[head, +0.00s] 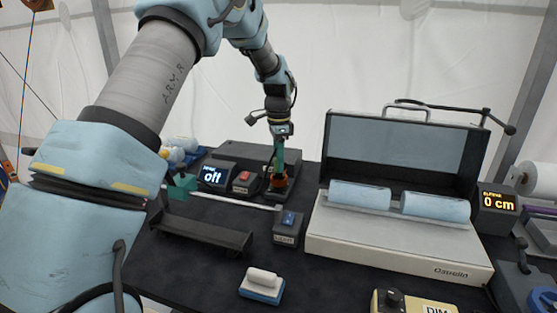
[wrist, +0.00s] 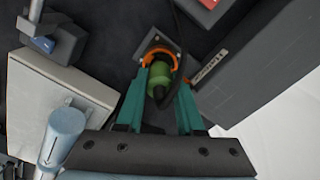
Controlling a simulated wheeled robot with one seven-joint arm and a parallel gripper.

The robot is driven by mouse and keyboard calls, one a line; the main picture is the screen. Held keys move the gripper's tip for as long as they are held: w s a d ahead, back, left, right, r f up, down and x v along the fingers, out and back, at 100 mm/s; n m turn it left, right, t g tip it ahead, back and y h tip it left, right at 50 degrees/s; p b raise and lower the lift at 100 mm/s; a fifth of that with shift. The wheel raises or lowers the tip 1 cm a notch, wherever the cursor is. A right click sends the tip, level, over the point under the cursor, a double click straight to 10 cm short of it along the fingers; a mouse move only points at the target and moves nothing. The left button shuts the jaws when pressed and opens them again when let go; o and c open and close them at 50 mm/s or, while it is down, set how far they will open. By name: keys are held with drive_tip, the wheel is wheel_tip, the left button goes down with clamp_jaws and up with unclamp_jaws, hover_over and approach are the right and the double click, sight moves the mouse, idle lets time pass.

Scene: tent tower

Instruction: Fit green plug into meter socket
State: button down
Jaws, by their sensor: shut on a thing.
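The green plug (wrist: 160,74) is between the teal fingers of my gripper (wrist: 162,72) in the wrist view, with a dark cable running from it. My gripper also shows in the head view (head: 278,178), pointing down, shut on the plug. An orange ring-shaped socket piece (wrist: 153,53) on a small grey plate sits just beyond the plug. It shows as an orange spot (head: 277,182) under the gripper in the head view. The plug is at the ring; I cannot tell whether it is seated.
An open grey case (head: 400,246) with two blue rolls stands right of the gripper. A switch box marked LIGHT (head: 288,228) is in front of it. A red-button box (head: 243,182), a dark tray (head: 200,232) and a white-topped block (head: 262,284) are nearby.

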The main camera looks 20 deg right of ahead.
drive_tip(key=shift+f+b, duration=0.35)
drive_tip(key=shift+f, duration=0.4)
drive_tip(key=shift+c, duration=2.3)
unclamp_jaws()
drive_tip(key=shift+r, duration=0.1)
wheel_tip(320, 180, up, 11)
drive_tip(key=b, duration=0.2)
drive_tip(key=shift+b, duration=0.4)
drive_tip(key=s+a+f+n, duration=0.2)
drive_tip(key=s+a+n, duration=0.15)
drive_tip(key=a, duration=0.65)
drive_tip(key=s+a+f+n+t, duration=0.1)
drive_tip(key=s+a+f+n, duration=0.1)
drive_tip(key=a+n, duration=0.5)
drive_tip(key=s+a+f+n, duration=0.2)
drive_tip(key=a+n, duration=0.1)
drive_tip(key=a, duration=0.9)
drive_tip(key=s+a+f+n, duration=0.3)
drive_tip(key=s+a+n, duration=0.2)
drive_tip(key=s+a, duration=0.2)
drive_tip(key=shift+s+a+t, duration=0.2)
drive_tip(key=shift+s+t, duration=0.1)
drive_tip(key=shift+s, duration=0.85)
